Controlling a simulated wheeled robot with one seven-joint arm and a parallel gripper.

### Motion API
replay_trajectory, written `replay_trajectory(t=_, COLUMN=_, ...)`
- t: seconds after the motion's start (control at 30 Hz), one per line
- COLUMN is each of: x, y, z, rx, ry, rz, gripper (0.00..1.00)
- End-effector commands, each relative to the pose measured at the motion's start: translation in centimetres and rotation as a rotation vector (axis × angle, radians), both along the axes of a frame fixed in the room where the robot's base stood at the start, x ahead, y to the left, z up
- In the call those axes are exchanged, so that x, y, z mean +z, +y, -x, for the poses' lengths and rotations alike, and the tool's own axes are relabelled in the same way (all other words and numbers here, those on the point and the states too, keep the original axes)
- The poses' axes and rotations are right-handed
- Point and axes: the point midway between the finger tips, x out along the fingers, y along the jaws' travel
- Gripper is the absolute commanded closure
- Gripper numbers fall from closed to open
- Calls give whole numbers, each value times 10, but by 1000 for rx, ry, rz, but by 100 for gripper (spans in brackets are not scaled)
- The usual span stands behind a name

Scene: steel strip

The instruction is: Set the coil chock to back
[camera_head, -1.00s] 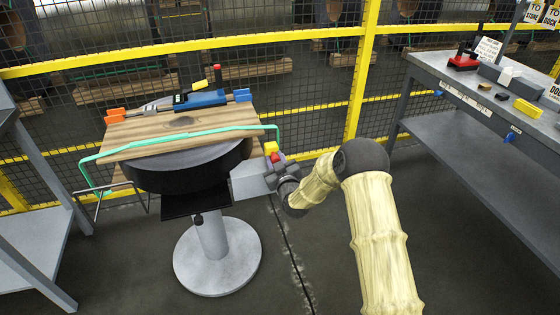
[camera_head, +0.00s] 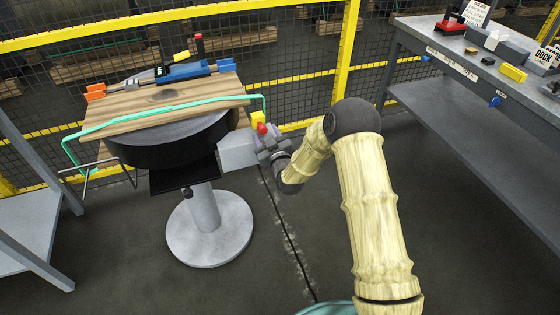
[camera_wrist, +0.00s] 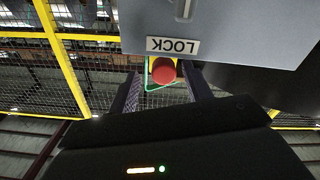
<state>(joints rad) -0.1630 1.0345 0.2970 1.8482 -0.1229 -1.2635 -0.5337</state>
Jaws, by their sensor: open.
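My gripper (camera_head: 264,141) is open beside the round black-topped stand (camera_head: 208,229). A red round knob (camera_wrist: 163,71) on a yellow block (camera_head: 257,118) lies ahead of the gap between the fingers (camera_wrist: 162,85) in the wrist view. I cannot tell whether the fingers touch it. A grey box (camera_head: 238,152) is fixed at the stand's right side; its face carries an upside-down LOCK label (camera_wrist: 173,45) in the wrist view. No part is labelled as the coil chock, so I cannot tell which it is.
A wooden board (camera_head: 150,108) lies on the stand, with a blue clamp-like tool (camera_head: 182,72) and a teal strip (camera_head: 160,109). A yellow mesh fence (camera_head: 345,60) stands behind. A grey bench (camera_head: 440,45) with small items is at right.

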Motion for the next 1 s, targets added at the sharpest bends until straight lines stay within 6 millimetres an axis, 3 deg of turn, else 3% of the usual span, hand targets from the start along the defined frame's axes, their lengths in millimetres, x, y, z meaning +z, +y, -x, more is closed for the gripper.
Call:
replay_trajectory(t=0.7, x=-2, y=-51, z=109, rx=-1, ry=2, rz=2, gripper=50)
replay_trajectory(t=1.0, x=0, y=-60, z=129, rx=-1, ry=-1, rz=1, gripper=50)
